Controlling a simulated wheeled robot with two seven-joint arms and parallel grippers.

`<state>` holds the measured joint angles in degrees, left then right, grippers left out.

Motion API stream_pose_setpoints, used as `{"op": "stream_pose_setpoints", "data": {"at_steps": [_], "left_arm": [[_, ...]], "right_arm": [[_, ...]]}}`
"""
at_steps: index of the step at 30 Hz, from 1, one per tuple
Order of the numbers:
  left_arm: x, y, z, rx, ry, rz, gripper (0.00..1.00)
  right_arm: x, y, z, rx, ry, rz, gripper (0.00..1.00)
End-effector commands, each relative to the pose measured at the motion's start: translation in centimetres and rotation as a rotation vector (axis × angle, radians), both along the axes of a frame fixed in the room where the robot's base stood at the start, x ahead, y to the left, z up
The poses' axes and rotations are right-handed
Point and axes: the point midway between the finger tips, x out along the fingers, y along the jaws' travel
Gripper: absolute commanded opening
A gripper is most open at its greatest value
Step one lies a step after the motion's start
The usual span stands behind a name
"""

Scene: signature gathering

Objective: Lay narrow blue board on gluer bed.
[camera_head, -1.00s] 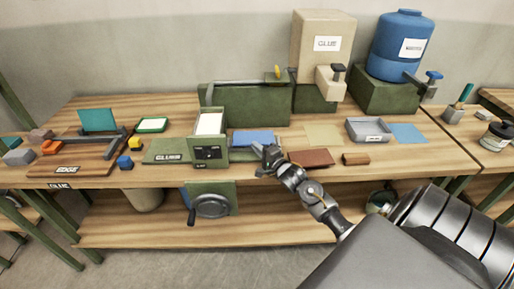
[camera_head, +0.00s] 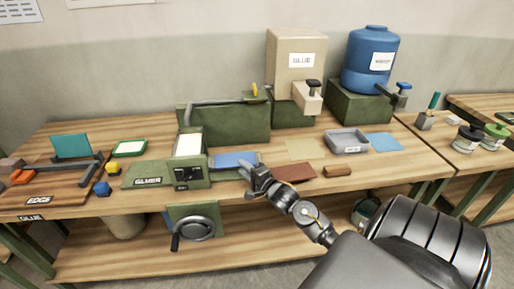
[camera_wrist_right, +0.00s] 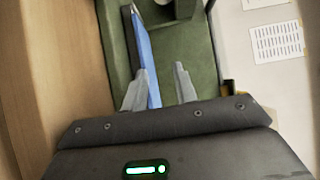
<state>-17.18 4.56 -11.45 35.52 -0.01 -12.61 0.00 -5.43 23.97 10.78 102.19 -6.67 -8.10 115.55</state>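The narrow blue board (camera_head: 235,160) lies flat just right of the green gluer body (camera_head: 191,174), over a green bed strip (camera_head: 228,174). In the right wrist view the board (camera_wrist_right: 143,50) shows nearly edge-on beside green surfaces (camera_wrist_right: 188,45). My right gripper (camera_head: 252,172) is at the board's right front end. Its fingers (camera_wrist_right: 159,84) are apart, with the near end of the board between them. The board is close against the left finger in that view, and a clear gap separates it from the other finger. Whether it touches a finger I cannot tell. My left gripper is out of view.
A brown board (camera_head: 295,173) and a small brown roll (camera_head: 337,171) lie right of my gripper. A grey tray (camera_head: 347,142) stands behind them. The glue tank (camera_head: 296,75) and blue tank (camera_head: 370,62) stand at the back. A crank wheel (camera_head: 194,229) hangs below the gluer.

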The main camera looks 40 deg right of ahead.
Motion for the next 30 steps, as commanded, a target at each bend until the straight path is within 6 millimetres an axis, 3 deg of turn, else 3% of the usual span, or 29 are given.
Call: {"op": "stream_pose_setpoints", "data": {"at_steps": [6, 12, 18, 30], "left_arm": [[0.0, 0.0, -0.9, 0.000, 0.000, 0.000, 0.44], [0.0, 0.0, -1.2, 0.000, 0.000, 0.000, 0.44], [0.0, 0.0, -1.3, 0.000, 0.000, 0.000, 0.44], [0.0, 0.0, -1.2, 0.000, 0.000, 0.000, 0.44]], "right_arm": [[-4.9, 0.2, -0.1, -0.001, -0.001, 0.001, 0.28], [-7.6, 0.3, 0.0, 0.000, -0.002, 0.001, 0.28], [-8.6, 0.3, 0.2, 0.000, -0.004, 0.000, 0.28], [-8.6, 0.3, 0.2, 0.000, -0.004, 0.000, 0.28]]}}
